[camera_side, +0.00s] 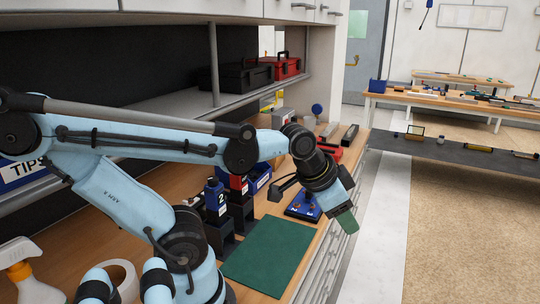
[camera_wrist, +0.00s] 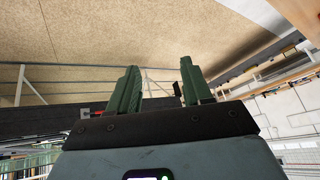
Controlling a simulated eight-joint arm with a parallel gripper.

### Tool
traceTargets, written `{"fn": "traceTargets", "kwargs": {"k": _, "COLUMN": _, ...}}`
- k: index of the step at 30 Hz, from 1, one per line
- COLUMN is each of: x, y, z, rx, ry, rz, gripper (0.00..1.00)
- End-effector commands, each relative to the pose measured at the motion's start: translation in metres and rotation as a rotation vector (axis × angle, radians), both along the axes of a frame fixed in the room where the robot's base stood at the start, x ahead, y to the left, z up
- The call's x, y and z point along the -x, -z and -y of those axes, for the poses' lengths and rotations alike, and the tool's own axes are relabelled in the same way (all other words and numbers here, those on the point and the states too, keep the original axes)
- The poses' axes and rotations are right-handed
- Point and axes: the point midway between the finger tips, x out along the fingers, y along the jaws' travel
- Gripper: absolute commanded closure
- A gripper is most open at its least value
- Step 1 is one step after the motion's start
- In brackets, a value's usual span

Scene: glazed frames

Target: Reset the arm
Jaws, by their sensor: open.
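My gripper (camera_side: 345,220) hangs at the end of my light blue arm, past the front edge of the wooden bench in the side view. Its fingers point down and to the right. In the wrist view my gripper (camera_wrist: 158,92) shows two green fingers spread apart with nothing between them. The gap looks out on the tan floor and the room beyond. The gripper appears clear of the bench objects. The arm reaches out over the bench to the right.
A green mat (camera_side: 268,257) lies bare on the bench, with a blue board (camera_side: 303,207) behind it. Dark holders with a blue item (camera_side: 215,196) stand left of it. A spray bottle (camera_side: 32,284) and tape roll (camera_side: 122,275) are front left. A shelf holds a red toolbox (camera_side: 287,67).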

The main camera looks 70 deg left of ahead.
Motion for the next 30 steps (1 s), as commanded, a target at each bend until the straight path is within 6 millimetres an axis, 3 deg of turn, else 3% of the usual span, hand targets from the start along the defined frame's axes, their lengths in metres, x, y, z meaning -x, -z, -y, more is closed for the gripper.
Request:
{"fn": "traceTargets", "kwargs": {"k": 7, "x": 0.0102, "y": 0.0099, "z": 0.0146, "rx": 0.127, "ry": -0.140, "rz": 0.048, "gripper": 0.51}}
{"fn": "traceTargets", "kwargs": {"k": 30, "x": 0.0102, "y": 0.0099, "z": 0.0145, "rx": 0.132, "ry": -0.147, "rz": 0.049, "gripper": 0.51}}
